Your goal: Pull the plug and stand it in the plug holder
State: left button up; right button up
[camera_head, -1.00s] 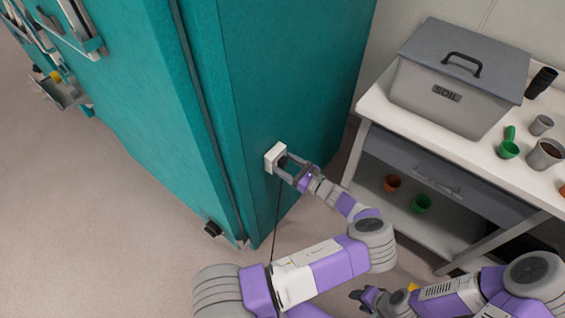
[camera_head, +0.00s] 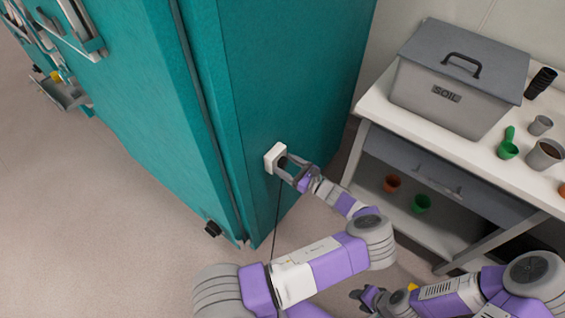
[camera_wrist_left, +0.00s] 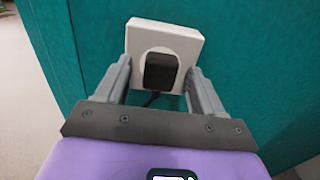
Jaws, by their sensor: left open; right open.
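The black plug (camera_wrist_left: 160,72) sits in the white wall socket (camera_wrist_left: 190,42) on the side of the teal chamber. In the head view the socket (camera_head: 273,153) shows, with the plug mostly hidden by my gripper. A dark cord (camera_head: 277,215) hangs below it. My left gripper (camera_wrist_left: 160,78) is open, one finger on each side of the plug, with a visible gap on both sides. It also shows at the socket in the head view (camera_head: 289,168). My right gripper (camera_head: 362,300) is open and empty, low at the bottom of the head view. I cannot make out the plug holder.
The teal chamber (camera_head: 290,70) fills the middle. On the right a white bench (camera_head: 480,150) carries a grey soil bin (camera_head: 440,100), a green scoop (camera_head: 508,148) and cups. Pots stand on its lower shelf. The floor at the left (camera_head: 80,220) is clear.

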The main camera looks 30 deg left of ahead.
pick_arm(q)
grip_shut()
jog(key=d, duration=0.6)
jog(key=shift+s, duration=0.2)
dwell(1.1)
